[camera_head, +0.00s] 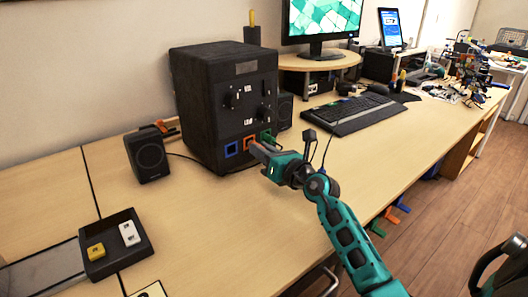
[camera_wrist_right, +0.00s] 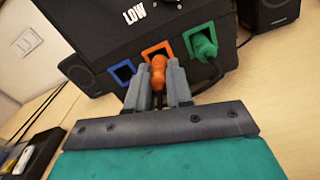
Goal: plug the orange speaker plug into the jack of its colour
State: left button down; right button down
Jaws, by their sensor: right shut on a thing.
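The black speaker box (camera_head: 205,110) has blue, orange and green square jacks low on its front. My right gripper (camera_head: 258,152) is at the orange jack (camera_head: 249,143). In the right wrist view its two grey fingers (camera_wrist_right: 159,88) are shut on the orange plug (camera_wrist_right: 158,72), whose front end points at the orange jack frame (camera_wrist_right: 147,53). The plug overlaps the jack opening, and I cannot tell how deep it sits. A green plug (camera_wrist_right: 205,47) is in the green jack. The blue jack (camera_wrist_right: 123,71) is empty.
A small black speaker (camera_head: 148,155) stands left of the box, with another (camera_head: 284,111) on its right. A black switch pad (camera_head: 117,262) lies at the front left. A keyboard (camera_head: 361,114) lies to the right. The desk in front of the box is mostly clear.

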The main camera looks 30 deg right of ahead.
pick_arm(q)
jog(key=shift+r, duration=0.1)
pick_arm(e)
jog(key=shift+w+a, duration=0.15)
jog(key=shift+w, duration=1.05)
jog(key=c, duration=0.9)
grip_release()
jog(key=shift+c, duration=0.2)
